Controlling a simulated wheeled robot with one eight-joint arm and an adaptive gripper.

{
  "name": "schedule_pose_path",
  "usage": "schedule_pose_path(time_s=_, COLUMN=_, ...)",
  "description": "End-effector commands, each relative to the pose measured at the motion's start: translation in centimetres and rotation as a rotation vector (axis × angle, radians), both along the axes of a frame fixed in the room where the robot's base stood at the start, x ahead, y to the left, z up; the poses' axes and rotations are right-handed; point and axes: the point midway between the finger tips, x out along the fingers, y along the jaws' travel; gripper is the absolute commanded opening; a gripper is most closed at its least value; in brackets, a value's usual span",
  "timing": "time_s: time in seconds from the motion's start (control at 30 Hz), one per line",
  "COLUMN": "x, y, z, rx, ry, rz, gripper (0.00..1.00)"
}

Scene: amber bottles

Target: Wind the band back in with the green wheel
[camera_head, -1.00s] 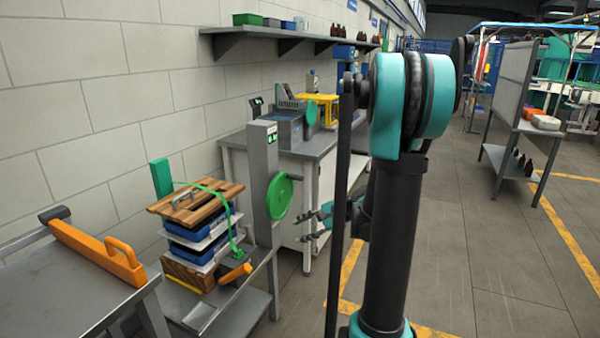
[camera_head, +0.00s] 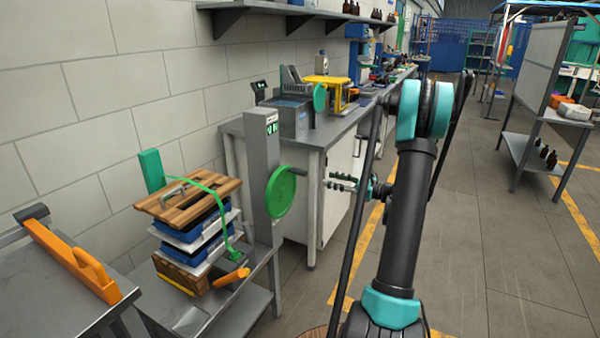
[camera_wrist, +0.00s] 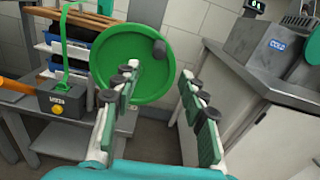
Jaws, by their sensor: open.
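The green wheel (camera_head: 280,192) stands upright on the side of a grey post (camera_head: 262,165). In the wrist view the wheel (camera_wrist: 125,60) is close ahead, left of centre, with a dark knob (camera_wrist: 159,48) near its right rim. The green band (camera_head: 215,186) arches over a stack of blue trays with a wooden board on top, down to a grey block (camera_wrist: 62,100). My gripper (camera_head: 338,183) is right of the wheel and apart from it. In the wrist view my gripper (camera_wrist: 165,92) is open, its fingers spread and empty, the left finger overlapping the wheel's lower part.
An orange handle (camera_head: 232,277) sticks out at the stand's front. A grey bench with cabinets (camera_head: 316,205) stands behind and right of the wheel. A table with an orange bar (camera_head: 70,260) is at the left.

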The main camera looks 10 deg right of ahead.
Motion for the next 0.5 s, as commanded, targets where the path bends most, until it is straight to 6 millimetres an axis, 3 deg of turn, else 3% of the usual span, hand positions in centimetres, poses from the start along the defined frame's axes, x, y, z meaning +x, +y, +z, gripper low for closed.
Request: schedule_pose_path(time_s=0.5, x=6.0, y=8.4, z=0.0, rx=-0.002, ry=-0.001, rz=0.004, gripper=0.43)
